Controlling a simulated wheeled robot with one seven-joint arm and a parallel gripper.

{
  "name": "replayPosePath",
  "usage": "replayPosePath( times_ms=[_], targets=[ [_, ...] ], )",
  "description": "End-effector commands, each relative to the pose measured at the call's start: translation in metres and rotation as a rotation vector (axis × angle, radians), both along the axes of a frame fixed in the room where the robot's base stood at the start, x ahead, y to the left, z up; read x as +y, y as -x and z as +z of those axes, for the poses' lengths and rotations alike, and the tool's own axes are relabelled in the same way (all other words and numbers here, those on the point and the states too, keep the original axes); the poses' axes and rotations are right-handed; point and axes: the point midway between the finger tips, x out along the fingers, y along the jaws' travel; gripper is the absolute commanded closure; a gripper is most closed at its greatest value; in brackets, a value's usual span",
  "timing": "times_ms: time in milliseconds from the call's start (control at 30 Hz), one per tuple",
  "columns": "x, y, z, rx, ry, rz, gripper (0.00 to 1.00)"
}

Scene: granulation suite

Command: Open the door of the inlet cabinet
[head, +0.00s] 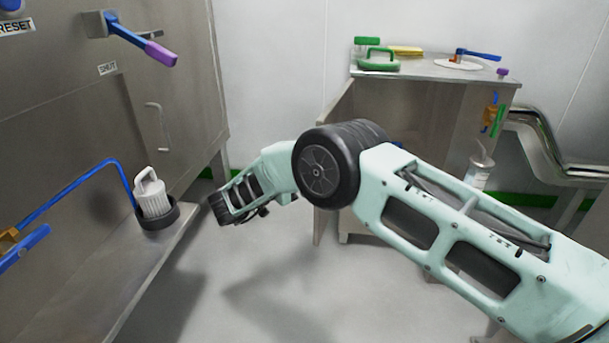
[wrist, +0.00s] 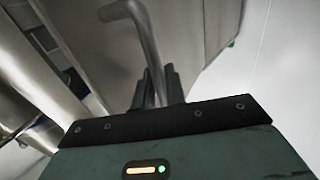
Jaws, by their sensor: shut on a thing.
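The small steel cabinet (head: 430,100) stands at the back, right of centre in the head view. Its left-side door panel (head: 341,108) appears swung outward, partly hidden behind my arm. In the wrist view, my gripper (wrist: 154,82) has both dark fingers closed around the straight part of a bent steel bar handle (wrist: 148,42). The handle stands on a steel panel (wrist: 200,35). In the head view, my arm crosses from the lower right, and my gripper's grip on the handle cannot be made out.
A large steel machine (head: 60,110) fills the left, with a purple-tipped lever (head: 160,53), a bar handle (head: 157,125) and a ledge holding a white ribbed canister (head: 153,198). Green-handled and other items lie on the cabinet top. Steel pipes (head: 545,150) run at right. Floor between is clear.

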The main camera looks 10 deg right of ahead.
Motion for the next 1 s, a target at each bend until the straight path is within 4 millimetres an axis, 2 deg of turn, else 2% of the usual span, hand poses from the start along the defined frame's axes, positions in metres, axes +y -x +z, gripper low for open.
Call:
replayPosePath(
  times_ms=[133, 167, 200, 233, 500, 633, 767, 1000],
  targets=[
    [-0.001, -0.001, 0.001, -0.001, 0.001, 0.0, 1.0],
    [-0.001, -0.001, 0.001, -0.001, 0.0, 0.0, 0.85],
    [-0.001, -0.001, 0.001, -0.001, 0.0, 0.0, 0.74],
    [-0.001, -0.001, 0.001, -0.001, 0.0, -0.001, 0.71],
    [0.0, 0.0, 0.0, -0.001, -0.001, 0.0, 0.71],
    [0.008, 0.004, 0.0, 0.0, -0.001, 0.002, 0.71],
    [0.027, 0.016, 0.001, 0.001, -0.002, 0.003, 0.71],
    [0.075, 0.045, 0.0, -0.001, -0.003, 0.003, 0.71]
  ],
)
